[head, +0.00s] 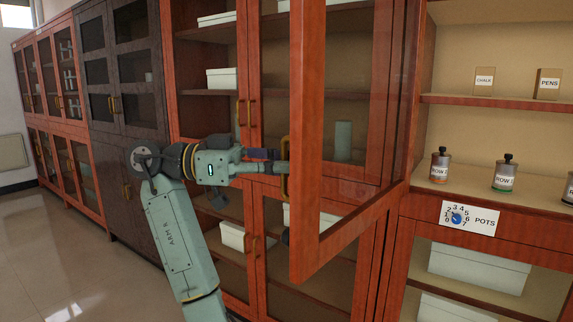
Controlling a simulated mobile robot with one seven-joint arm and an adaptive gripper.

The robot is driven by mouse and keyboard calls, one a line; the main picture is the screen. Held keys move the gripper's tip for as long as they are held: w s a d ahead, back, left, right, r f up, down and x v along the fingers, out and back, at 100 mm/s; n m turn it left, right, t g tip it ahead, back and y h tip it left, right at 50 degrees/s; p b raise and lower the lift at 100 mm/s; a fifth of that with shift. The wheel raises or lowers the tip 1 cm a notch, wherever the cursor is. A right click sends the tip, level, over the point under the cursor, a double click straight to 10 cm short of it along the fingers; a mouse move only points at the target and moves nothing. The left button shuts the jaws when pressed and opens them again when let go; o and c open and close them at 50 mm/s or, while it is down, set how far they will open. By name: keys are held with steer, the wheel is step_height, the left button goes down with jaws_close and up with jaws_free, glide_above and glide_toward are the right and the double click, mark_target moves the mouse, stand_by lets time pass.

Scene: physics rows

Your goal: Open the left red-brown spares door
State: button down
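A red-brown glass-paned door (308,225) stands partly open, swung out toward me from its hinge side on the right. No label saying spares shows on it. Its brass handle (285,182) is on the free left edge. My gripper (280,160) reaches in from the left, with its fingertips at this handle. The door edge and handle partly hide the fingertips, so whether they are closed on the handle is unclear.
Closed glass doors with brass handles (250,113) stand behind my gripper. A dark cabinet (127,90) is at the left. The floor (50,250) at lower left is clear.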

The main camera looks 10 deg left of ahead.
steer(key=shift+s+a+f, duration=0.1)
steer(key=c, duration=2)
jaws_free()
steer(key=shift+a, duration=0.1)
steer(key=shift+o, duration=0.2)
steer(key=s+a, duration=0.1)
steer(key=a, duration=1)
steer(key=shift+a, duration=0.4)
steer(key=shift+s, duration=0.1)
